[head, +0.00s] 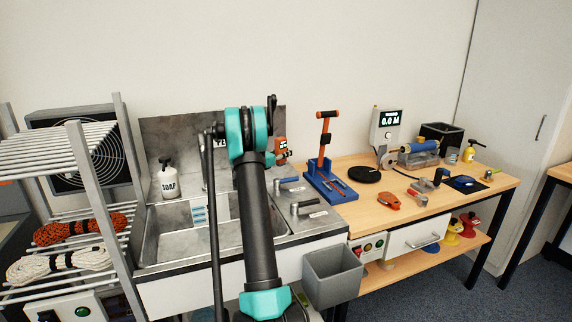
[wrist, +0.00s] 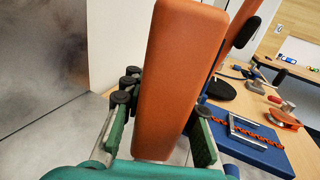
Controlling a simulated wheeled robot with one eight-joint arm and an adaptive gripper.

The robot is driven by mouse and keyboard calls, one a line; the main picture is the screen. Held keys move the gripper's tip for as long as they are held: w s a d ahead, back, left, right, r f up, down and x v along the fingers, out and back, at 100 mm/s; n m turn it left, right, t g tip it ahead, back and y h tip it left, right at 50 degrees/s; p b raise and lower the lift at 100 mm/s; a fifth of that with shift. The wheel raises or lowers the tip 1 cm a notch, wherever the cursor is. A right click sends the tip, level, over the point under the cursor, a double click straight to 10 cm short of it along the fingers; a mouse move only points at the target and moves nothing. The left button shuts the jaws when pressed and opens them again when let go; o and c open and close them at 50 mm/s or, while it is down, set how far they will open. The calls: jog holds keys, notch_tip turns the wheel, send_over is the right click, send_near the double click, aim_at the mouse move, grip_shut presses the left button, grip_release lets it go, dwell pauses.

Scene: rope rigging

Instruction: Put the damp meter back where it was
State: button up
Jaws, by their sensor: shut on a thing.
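The damp meter, an orange block-shaped device (head: 281,147), shows just right of my arm in the head view, above the back of the steel sink unit. In the wrist view the orange body (wrist: 172,75) fills the middle, long and close to the camera. My gripper (wrist: 160,125) has its green fingers on either side of the body and is shut on it. In the head view my gripper (head: 273,158) is small and partly hidden behind my arm. The meter looks held clear of the counter, but its exact height cannot be told.
Right of the sink, a blue press (head: 332,183) with an upright orange lever stands on the wooden bench (head: 420,207). A black disc (head: 364,174), an orange tool (head: 389,200) and a display unit (head: 386,128) are there too. A soap bottle (head: 167,180) stands left. My arm hides part of the sink.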

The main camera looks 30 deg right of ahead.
jog(key=shift+f, duration=2.75)
jog(key=o, duration=1.1)
jog(key=shift+f, duration=0.1)
jog(key=shift+a, duration=0.25)
jog(key=a, duration=0.3)
jog(key=s+a, duration=0.1)
jog(key=a, duration=0.3)
jog(key=s+a, duration=0.1)
jog(key=a, duration=0.3)
jog(key=shift+a, duration=0.2)
